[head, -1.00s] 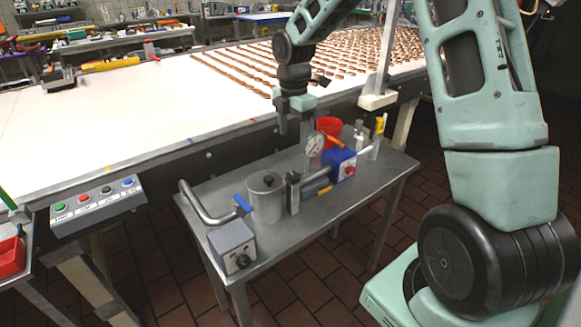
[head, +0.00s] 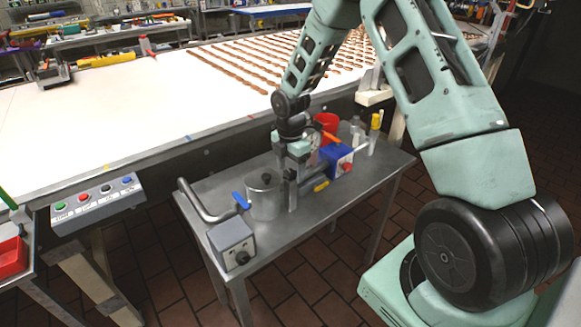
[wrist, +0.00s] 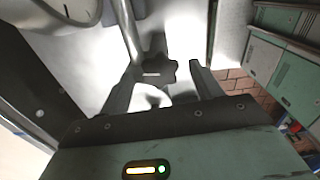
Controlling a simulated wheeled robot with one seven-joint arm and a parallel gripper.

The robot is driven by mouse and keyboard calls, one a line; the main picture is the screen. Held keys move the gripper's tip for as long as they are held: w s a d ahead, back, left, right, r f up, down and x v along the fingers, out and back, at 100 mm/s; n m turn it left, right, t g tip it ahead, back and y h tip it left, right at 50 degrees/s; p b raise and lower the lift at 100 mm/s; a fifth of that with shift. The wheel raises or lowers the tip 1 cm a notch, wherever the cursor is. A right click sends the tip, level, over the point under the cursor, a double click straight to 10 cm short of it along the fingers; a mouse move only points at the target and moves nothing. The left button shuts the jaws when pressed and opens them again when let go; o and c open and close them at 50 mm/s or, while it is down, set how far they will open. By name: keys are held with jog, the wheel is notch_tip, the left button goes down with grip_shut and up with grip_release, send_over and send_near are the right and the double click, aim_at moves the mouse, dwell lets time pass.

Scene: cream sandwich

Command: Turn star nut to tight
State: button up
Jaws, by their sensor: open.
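The star nut (wrist: 157,72), a dark lobed knob with a light mark on its face, shows in the wrist view near a metal pipe (wrist: 128,30). My gripper (wrist: 160,78) is open, with one finger to the left and one to the right of the nut. I cannot tell whether either finger touches it. In the head view my gripper (head: 291,172) points down over the steel table, just right of the metal pot (head: 264,200). It hides the nut there.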

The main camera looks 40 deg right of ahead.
jog(key=c, duration=1)
jog(key=shift+o, duration=0.2)
